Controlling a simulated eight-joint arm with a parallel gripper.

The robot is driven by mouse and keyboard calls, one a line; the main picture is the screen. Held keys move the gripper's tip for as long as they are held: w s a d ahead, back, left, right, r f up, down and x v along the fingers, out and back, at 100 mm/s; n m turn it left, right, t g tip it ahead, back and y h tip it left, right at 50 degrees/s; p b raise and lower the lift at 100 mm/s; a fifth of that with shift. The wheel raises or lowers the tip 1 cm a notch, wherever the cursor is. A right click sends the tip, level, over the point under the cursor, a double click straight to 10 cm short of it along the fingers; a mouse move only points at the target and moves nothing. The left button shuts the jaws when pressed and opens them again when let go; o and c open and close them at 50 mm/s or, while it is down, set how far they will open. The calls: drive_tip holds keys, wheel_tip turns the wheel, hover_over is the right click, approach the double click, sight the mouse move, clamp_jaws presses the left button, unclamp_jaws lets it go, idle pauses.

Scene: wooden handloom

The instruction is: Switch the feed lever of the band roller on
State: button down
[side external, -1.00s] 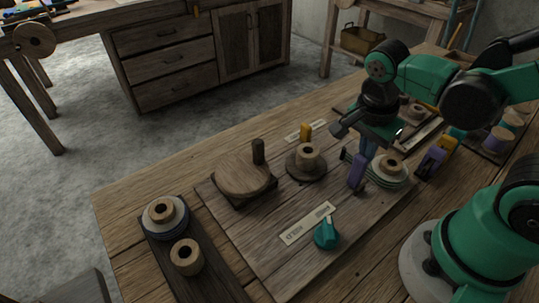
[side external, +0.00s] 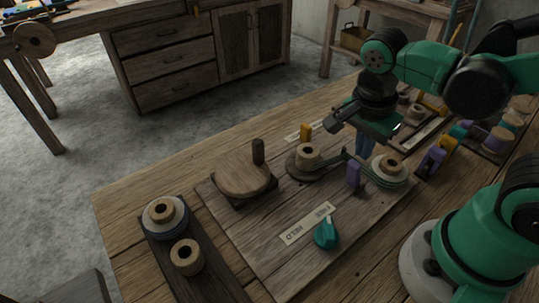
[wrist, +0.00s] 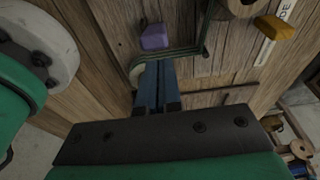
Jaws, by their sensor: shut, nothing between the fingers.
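The band roller is a wooden board (side external: 285,228) with a round wooden crank disc (side external: 243,174), a middle spool (side external: 307,155) and a right spool (side external: 389,167) wound with green band. A purple block (side external: 353,174) stands left of the right spool; it also shows in the wrist view (wrist: 154,37). A teal pointer knob (side external: 325,236) sits by a label (side external: 307,223) that seems to read HELD and FREE. A yellow piece (side external: 305,131) stands by the far label. No part is marked as the feed lever. My gripper (side external: 365,152) is shut and empty behind the purple block; its blue fingers (wrist: 158,90) point at the board.
A dark rack (side external: 205,265) with two spools lies left of the board. More spools and purple and yellow pieces (side external: 433,160) stand to the right, near my arm. The table's front-left surface (side external: 120,205) is bare.

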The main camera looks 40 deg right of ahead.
drive_tip(key=a+r, duration=0.6)
drive_tip(key=r, duration=0.2)
idle(0.4)
